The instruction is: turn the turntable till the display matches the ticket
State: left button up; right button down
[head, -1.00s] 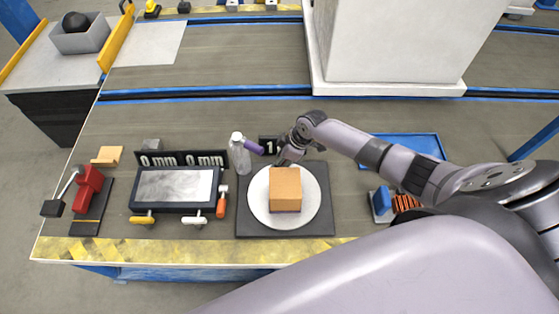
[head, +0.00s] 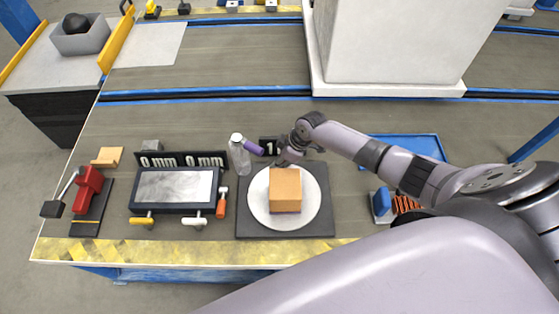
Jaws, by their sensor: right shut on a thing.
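The turntable is a round white plate (head: 258,208) on a dark square base (head: 327,228). An orange-tan box (head: 285,189) with a purple strip at its bottom edge sits on the plate. My right gripper (head: 284,161) is shut at the plate's back rim, behind the box; its fingertips are small and partly hidden, and what it holds appears to be the turntable's edge. A small black display (head: 267,146) behind the turntable shows a white "1"; my gripper covers the rest. I cannot make out a ticket. My left gripper is not in view.
A clear bottle (head: 239,155) and a purple cylinder (head: 254,147) stand close left of my gripper. A blue tray (head: 427,146) lies behind my right arm.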

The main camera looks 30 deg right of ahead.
dwell(0.5)
jog(key=shift+w+a+f+n+y+b, duration=0.3)
jog(key=shift+a+n+b, duration=0.35)
jog(key=shift+b, duration=0.3)
jog(key=shift+a+r+n+g+b, duration=0.1)
jog(key=shift+a+n+g+b, duration=0.25)
jog(key=shift+n+g, duration=0.1)
jog(key=shift+a+r+n, duration=0.15)
jog(key=shift+a+n, duration=0.1)
jog(key=shift+n, duration=0.15)
jog(key=c, duration=1.4)
grip_release()
